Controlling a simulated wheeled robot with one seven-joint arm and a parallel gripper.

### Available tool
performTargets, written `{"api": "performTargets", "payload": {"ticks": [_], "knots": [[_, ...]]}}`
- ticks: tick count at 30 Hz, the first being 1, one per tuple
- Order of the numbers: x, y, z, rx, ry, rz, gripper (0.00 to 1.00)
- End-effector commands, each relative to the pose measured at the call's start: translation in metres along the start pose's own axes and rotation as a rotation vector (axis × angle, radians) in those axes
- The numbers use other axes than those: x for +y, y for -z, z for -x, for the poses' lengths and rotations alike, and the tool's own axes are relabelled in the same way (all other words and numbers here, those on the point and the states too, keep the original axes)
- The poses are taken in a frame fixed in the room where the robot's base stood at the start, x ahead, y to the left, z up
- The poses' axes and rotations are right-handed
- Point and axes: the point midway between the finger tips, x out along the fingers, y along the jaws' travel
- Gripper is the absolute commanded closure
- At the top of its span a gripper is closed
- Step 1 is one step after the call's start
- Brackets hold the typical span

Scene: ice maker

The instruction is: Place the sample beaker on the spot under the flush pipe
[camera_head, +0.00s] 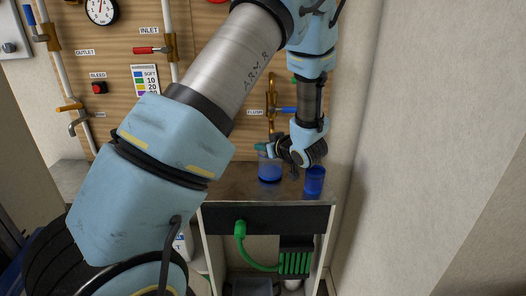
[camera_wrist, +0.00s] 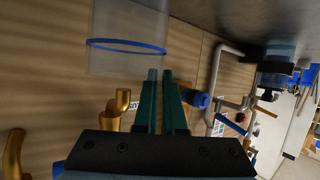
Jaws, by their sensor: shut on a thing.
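The clear sample beaker (camera_head: 270,170), with blue in its lower part, shows in the head view at the bench top, below the brass flush pipe (camera_head: 271,120). In the wrist view the beaker (camera_wrist: 128,25) is at the upper left, with a blue ring around it. My gripper (camera_head: 262,147) is at the beaker's upper part. Its green fingers (camera_wrist: 160,76) are close together, shut on the beaker's wall at its edge. The beaker looks upright. I cannot tell whether its base touches the bench, and the spot below is hidden.
A dark blue cup (camera_head: 315,180) stands on the bench (camera_head: 235,185), just right of the beaker. The wooden panel (camera_head: 120,45) with pipes and valves is behind. A blue valve handle (camera_head: 288,110) juts beside the flush pipe. A pale wall (camera_head: 420,130) bounds the right side. The bench's left part is clear.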

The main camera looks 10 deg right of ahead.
Motion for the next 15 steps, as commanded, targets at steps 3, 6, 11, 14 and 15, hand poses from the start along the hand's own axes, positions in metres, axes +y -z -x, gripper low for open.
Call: {"api": "performTargets", "payload": {"ticks": [3,6,11,14,15], "knots": [[0.001,-0.0069,0.0006,-0.002,-0.004,-0.002,1.0],[0.0009,-0.0058,0.0011,-0.002,-0.003,-0.002,1.0],[0.0007,-0.0086,0.0001,-0.003,-0.003,-0.002,1.0],[0.0007,-0.0088,0.0003,-0.003,-0.003,-0.002,0.85],[0.0007,-0.0088,0.0003,-0.004,-0.003,-0.002,0.8]]}}
